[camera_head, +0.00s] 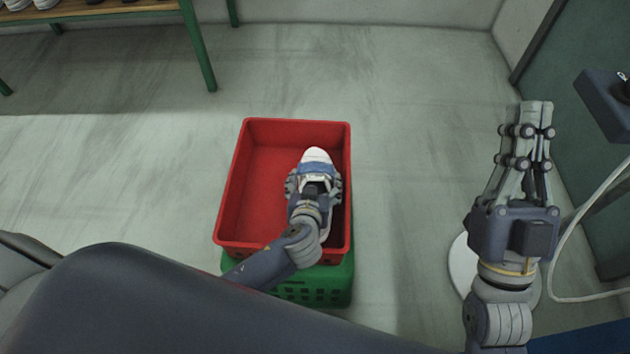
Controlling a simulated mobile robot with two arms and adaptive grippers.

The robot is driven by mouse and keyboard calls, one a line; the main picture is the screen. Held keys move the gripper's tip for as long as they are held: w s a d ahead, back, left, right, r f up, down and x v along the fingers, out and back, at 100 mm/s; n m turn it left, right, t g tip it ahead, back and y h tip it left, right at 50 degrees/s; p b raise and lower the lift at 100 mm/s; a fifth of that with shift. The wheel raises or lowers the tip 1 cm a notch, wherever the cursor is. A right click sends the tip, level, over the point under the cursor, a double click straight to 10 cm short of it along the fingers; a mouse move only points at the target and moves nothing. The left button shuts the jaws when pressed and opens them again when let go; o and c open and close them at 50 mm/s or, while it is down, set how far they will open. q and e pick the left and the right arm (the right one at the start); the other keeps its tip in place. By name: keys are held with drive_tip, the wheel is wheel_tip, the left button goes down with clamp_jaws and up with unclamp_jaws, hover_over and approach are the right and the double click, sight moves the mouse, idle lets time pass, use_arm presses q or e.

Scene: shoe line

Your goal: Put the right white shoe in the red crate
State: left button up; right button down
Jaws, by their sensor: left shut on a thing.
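A white shoe (317,156) with its toe pointing to the back is at the right half of the red crate (255,175). My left gripper (314,182) is shut on the white shoe from above and hides much of its middle. The shoe lies within the crate's outline; I cannot tell whether it touches the crate's floor. Whether it is a left or right shoe is not clear. My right gripper (535,108) is empty and its fingers are together, off to the right, apart from the crate.
The red crate sits on a green crate (315,288). A wooden rack (100,8) with green legs and shoes stands at the back left. A white round base (464,265) and a pale cable (585,225) are at the right. The floor around the crates is clear.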

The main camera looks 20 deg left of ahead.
use_arm(q)
drive_tip(key=o, duration=2)
drive_tip(key=shift+c, duration=0.2)
drive_tip(key=shift+s+d+r, duration=0.2)
drive_tip(key=shift+s, duration=0.35)
drive_tip(key=v, duration=1.1)
drive_tip(key=shift+a, duration=0.15)
